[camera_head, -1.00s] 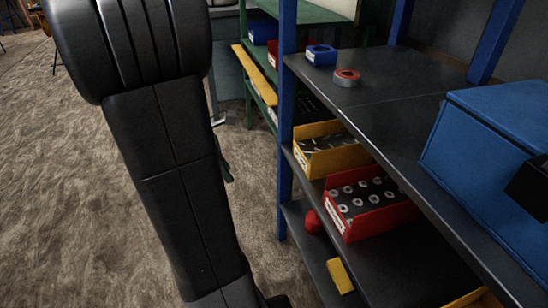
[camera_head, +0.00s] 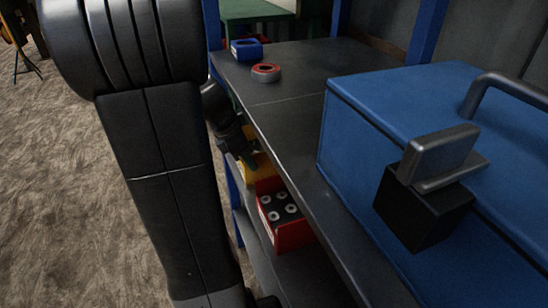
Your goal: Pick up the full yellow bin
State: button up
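The yellow bin (camera_head: 262,172) is on the shelf below the dark top shelf, left of centre. Only a small part of it shows between my arm, the shelf edge and the red bin, and its contents are hidden. My gripper (camera_head: 246,157) is at the yellow bin's near upper side, partly covered by my arm and the shelf edge. I cannot tell whether its fingers are open, or whether they touch the bin.
A red bin (camera_head: 288,229) with several round metal parts sits just in front of the yellow bin. The top shelf (camera_head: 285,120) overhangs both and holds a blue toolbox (camera_head: 400,100), a red-and-grey ring (camera_head: 266,73) and a small blue bin (camera_head: 247,51). Open floor lies left.

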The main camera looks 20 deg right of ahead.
jog(key=shift+d+f, duration=0.25)
jog(key=shift+f, duration=0.35)
grip_shut()
jog(key=shift+r, duration=0.1)
dwell(0.9)
